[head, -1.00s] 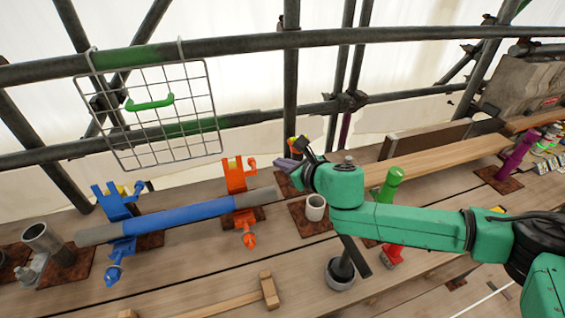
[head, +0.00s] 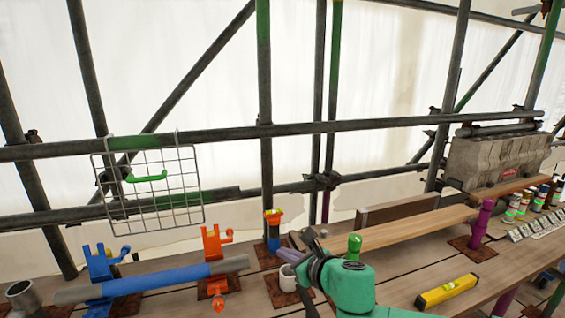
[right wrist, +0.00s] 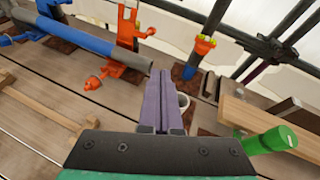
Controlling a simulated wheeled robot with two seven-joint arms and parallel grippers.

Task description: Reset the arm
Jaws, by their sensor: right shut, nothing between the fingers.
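My right arm is green and comes in from the bottom right of the head view. Its gripper (head: 297,247) is above the bench beside a white cup (head: 287,276). In the right wrist view the two purple fingers (right wrist: 163,100) lie together, shut with nothing between them. The white cup (right wrist: 183,101) is partly hidden behind them. The blue tube with grey ends (head: 150,282) rests across the blue clamp (head: 99,264) and the orange clamp (head: 213,245), left of the gripper and apart from it. My left gripper does not show.
A blue post with an orange top (head: 273,230) stands just behind the gripper. A green-topped post (head: 354,245) is close to the arm. A yellow level (head: 446,291) lies at right. A wire basket (head: 150,190) hangs on the scaffold rail.

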